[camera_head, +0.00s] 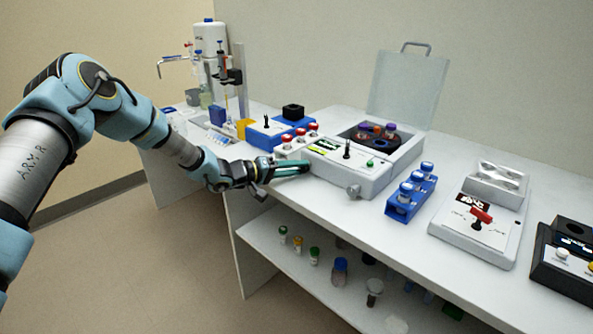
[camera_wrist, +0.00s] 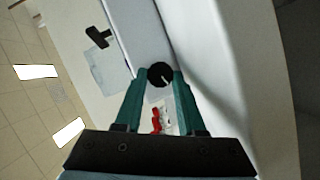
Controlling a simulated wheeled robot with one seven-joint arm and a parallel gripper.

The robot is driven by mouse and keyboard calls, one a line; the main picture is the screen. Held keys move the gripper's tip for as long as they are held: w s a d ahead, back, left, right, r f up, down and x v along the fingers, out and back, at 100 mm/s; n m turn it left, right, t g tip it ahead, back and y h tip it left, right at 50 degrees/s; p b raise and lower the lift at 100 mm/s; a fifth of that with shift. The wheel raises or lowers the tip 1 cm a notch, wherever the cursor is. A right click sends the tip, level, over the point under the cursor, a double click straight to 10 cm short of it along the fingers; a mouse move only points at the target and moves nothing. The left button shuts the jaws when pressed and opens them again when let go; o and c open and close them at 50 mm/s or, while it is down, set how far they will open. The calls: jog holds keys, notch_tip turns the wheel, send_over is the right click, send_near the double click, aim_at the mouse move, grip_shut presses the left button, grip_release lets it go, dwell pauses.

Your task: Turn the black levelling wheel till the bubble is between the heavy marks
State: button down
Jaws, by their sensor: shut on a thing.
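The black levelling wheel (camera_wrist: 159,75) is a small round black knob with a white pointer line. In the wrist view it sits between the tips of my gripper (camera_wrist: 160,84), which is shut on it. A yellow-green strip (camera_head: 325,145) shows on the centrifuge top; I cannot make out a bubble or heavy marks.
The centrifuge's clear lid (camera_head: 409,88) stands open. Red-capped vials (camera_head: 300,137) stand close behind my gripper. A lower shelf (camera_head: 300,268) holds several small bottles.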

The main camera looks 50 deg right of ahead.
dwell(0.4)
jog(key=c, duration=0.8)
grip_release()
jog(key=shift+a, duration=0.1)
jog(key=b+v, duration=0.3)
jog(key=v, duration=0.7)
jog(key=shift+w+a, duration=0.15)
jog(key=shift+a, duration=0.15)
